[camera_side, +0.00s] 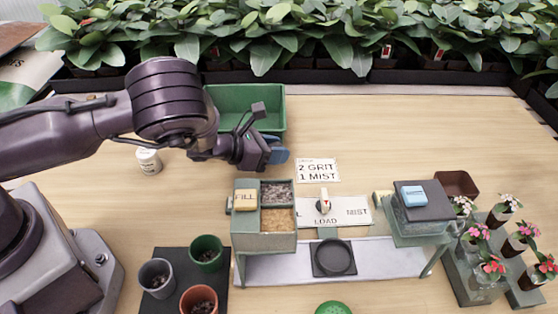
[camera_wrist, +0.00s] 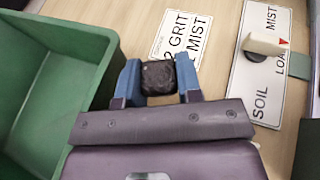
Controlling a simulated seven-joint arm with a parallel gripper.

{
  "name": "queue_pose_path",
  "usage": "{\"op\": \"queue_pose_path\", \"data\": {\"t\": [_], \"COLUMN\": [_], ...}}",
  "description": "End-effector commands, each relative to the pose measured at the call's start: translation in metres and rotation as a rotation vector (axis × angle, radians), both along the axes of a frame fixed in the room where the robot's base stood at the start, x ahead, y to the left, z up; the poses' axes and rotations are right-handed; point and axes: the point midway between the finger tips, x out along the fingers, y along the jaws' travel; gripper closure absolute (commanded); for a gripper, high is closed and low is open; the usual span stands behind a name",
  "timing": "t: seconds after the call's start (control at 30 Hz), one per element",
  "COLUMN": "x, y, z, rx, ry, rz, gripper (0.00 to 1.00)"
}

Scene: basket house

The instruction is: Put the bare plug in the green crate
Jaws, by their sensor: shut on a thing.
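My gripper (camera_side: 277,154) is shut on the bare plug, a small dark soil cube. In the wrist view the plug (camera_wrist: 159,78) sits between the two blue fingers of my gripper (camera_wrist: 158,70). In the side view the plug is hidden by the fingers. The green crate (camera_side: 275,121) stands behind my gripper in the side view, partly covered by my arm. In the wrist view the crate (camera_wrist: 85,42) is to the left of the fingers, and the visible part of its inside is empty. The plug is outside the crate, beside its wall.
A card reading 2 GRIT 1 MIST (camera_side: 318,170) lies right of my gripper. In front is a bench with a FILL bin (camera_side: 263,243), a lever panel (camera_side: 335,217) and a mist box (camera_side: 420,225). Pots (camera_side: 206,253), flowers (camera_side: 490,265) and a white can (camera_side: 148,162) stand around.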

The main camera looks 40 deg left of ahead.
Motion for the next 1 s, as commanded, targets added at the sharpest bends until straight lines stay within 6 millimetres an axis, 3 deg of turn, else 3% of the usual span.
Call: {"op": "queue_pose_path", "data": {"t": [0.33,0.77,0.8,0.83,1.0], "x": [0.009,0.009,0.009,0.009,0.009], "y": [-0.001,-0.001,-0.001,-0.001,-0.002], "z": [-0.037,-0.044,-0.044,-0.044,-0.044], "rx": [0.0,0.0,0.0,0.0,0.0], "ry": [0.002,0.0,-0.001,-0.001,-0.001], "rz": [-0.001,0.0,0.0,0.0,0.0], "gripper": [0.97,0.97,0.63,0.57,0.57]}}
